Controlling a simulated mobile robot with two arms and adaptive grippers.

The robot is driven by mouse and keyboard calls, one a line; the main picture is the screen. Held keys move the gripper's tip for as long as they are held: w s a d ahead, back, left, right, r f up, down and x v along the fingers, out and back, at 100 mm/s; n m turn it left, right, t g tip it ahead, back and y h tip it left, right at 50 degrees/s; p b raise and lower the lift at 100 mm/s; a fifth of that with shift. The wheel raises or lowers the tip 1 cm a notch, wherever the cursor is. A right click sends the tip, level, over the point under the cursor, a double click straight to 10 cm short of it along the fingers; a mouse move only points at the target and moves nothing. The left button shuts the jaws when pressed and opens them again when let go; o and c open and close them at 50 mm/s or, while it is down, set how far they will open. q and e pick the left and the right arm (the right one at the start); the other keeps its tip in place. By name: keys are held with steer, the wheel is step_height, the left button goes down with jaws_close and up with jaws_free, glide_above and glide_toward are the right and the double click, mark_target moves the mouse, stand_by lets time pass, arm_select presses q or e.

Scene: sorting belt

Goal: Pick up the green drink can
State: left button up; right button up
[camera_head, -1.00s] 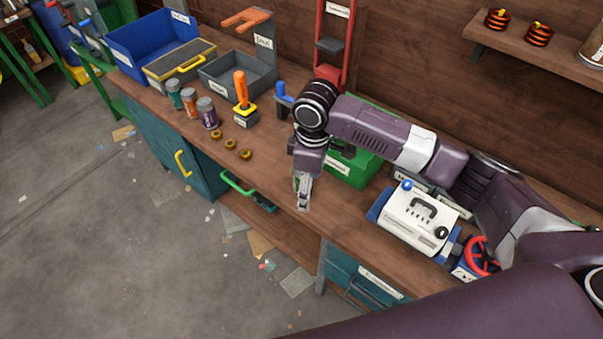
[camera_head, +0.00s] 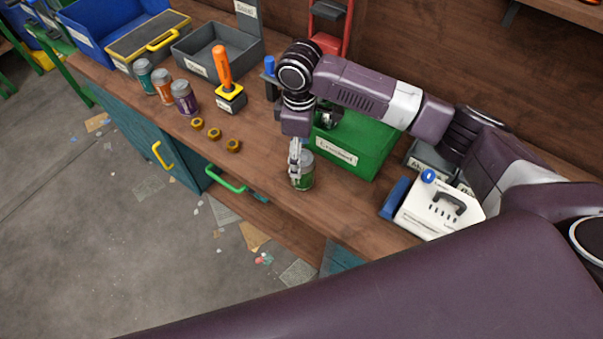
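The green drink can (camera_head: 307,178) stands on the wooden workbench (camera_head: 270,178), in front of the green bin. My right gripper (camera_head: 295,172) comes down from my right arm and overlaps the can's left side in the picture. It is seen nearly edge-on, so I cannot tell whether its fingers are apart or closed, or whether they touch the can. Part of the can's left side and top is hidden by the gripper. My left gripper is not in view.
The green bin (camera_head: 360,140) is close behind the can. A white box with a handle (camera_head: 440,212) stands to the right. Three brass nuts (camera_head: 214,134), an orange-handled tool (camera_head: 223,66) and three other cans (camera_head: 184,97) are to the left. The bench's front edge is near.

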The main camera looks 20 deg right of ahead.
mark_target(308, 160)
steer(key=shift+f+b, duration=0.35)
steer(key=shift+f, duration=0.5)
steer(key=shift+w+f, duration=0.1)
steer(key=shift+f, duration=0.1)
step_height(308, 160, down, 2)
step_height(308, 160, down, 5)
steer(key=shift+d+r+p, duration=0.15)
steer(key=shift+r+p, duration=0.05)
steer(key=shift+p, duration=0.6)
steer(key=shift+f, duration=0.55)
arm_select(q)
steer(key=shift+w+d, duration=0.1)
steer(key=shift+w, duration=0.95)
arm_select(e)
steer(key=c, duration=0.9)
